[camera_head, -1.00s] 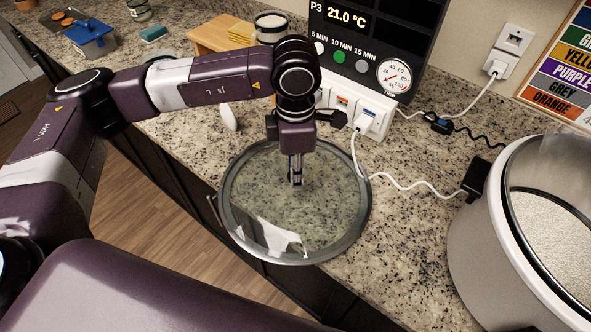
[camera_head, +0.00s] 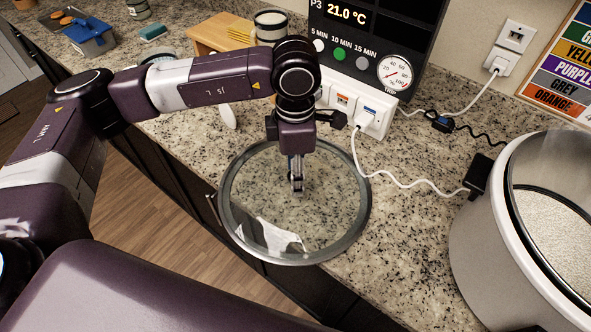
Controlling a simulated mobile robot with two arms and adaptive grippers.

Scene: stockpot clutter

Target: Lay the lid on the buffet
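The lid (camera_head: 348,240) is a round clear glass disc with a grey metal rim. It appears to lie flat at the front of the speckled granite buffet top (camera_head: 400,285), its front left rim reaching over the edge. Whether it fully touches the stone is hard to tell. My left gripper (camera_head: 297,187) points down over the lid's middle, its fingers seen close together. The knob is not distinct at the fingertips, so I cannot tell whether they grip it. My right gripper is not in view.
A large white and metal stockpot (camera_head: 480,250) stands open at the right. A white cable (camera_head: 410,186) runs behind the lid to a black plug. A panel with a gauge (camera_head: 394,73) and a wooden stand (camera_head: 215,33) are at the back.

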